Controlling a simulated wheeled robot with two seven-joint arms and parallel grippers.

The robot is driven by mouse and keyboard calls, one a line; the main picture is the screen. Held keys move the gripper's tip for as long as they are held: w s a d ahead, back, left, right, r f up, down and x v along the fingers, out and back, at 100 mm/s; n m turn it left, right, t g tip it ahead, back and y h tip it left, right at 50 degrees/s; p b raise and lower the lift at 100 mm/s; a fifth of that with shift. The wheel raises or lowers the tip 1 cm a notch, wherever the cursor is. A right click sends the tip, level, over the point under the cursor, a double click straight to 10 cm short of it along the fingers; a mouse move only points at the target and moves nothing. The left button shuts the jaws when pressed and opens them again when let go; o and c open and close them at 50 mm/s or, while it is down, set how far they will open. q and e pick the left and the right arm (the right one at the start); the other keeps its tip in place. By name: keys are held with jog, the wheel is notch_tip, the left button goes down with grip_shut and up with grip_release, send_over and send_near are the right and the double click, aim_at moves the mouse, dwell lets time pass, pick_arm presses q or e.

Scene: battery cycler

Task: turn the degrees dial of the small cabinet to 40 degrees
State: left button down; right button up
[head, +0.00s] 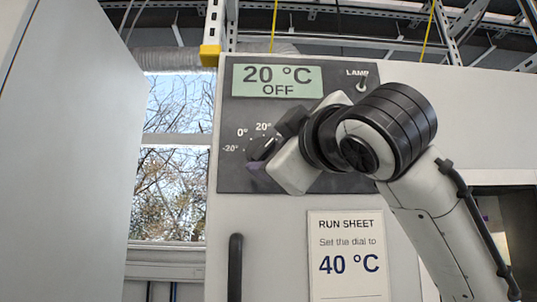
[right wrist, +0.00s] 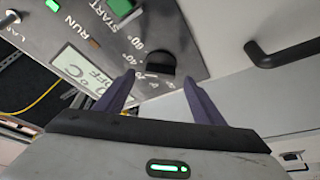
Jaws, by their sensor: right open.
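The black degrees dial (head: 262,148) is on the dark panel of the small cabinet (head: 228,125), partly hidden by my right gripper (head: 265,163) in the head view. The labels -20°, 0° and 20° show around it. In the right wrist view the dial (right wrist: 159,64) lies just beyond the gap between the open purple fingers of my right gripper (right wrist: 158,79); I cannot tell whether they touch it. Labels 40° and 60° show there. The green display (head: 277,81) reads 20 °C and OFF. My left gripper is not in view.
A run sheet (head: 347,255) below the panel reads "Set the dial to 40 °C". A black door handle (head: 235,267) stands left of it. A LAMP switch (head: 361,86) sits at the panel's upper right. A green START button (right wrist: 120,6) shows in the right wrist view.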

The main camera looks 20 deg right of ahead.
pick_arm(q)
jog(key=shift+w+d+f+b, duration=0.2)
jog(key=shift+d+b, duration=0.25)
jog(key=shift+b, duration=0.1)
pick_arm(e)
jog(key=v, duration=0.6)
jog(key=shift+s, duration=0.2)
jog(key=shift+f, duration=0.1)
